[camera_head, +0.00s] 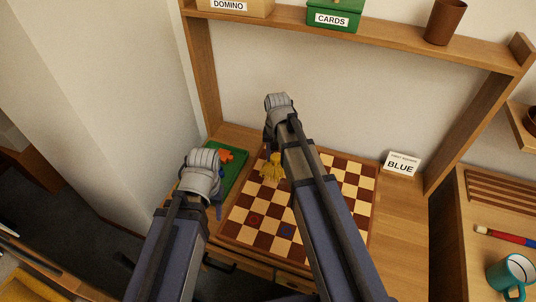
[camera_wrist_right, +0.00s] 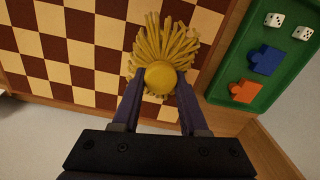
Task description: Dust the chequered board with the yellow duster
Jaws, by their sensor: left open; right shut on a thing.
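The yellow duster (camera_wrist_right: 165,45) is held in my right gripper (camera_wrist_right: 160,82), with its strands spread over the edge squares of the chequered board (camera_wrist_right: 60,50). In the head view the duster (camera_head: 271,166) shows at the upper left part of the chequered board (camera_head: 355,190), partly behind my right arm. I cannot tell for certain whether the strands touch the board. My right gripper is shut on the duster's yellow knob. My left gripper (camera_head: 218,205) is open and empty, near the board's left edge and the green tray; its fingers are mostly hidden by the wrist.
A green tray (camera_wrist_right: 232,70) holds two dice (camera_wrist_right: 274,19), a blue puzzle piece (camera_wrist_right: 265,60) and an orange one (camera_wrist_right: 245,91). A sign reading BLUE (camera_head: 401,164) stands right of the board. A shelf above holds a green CARDS box (camera_head: 335,14) and a brown cup (camera_head: 445,22).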

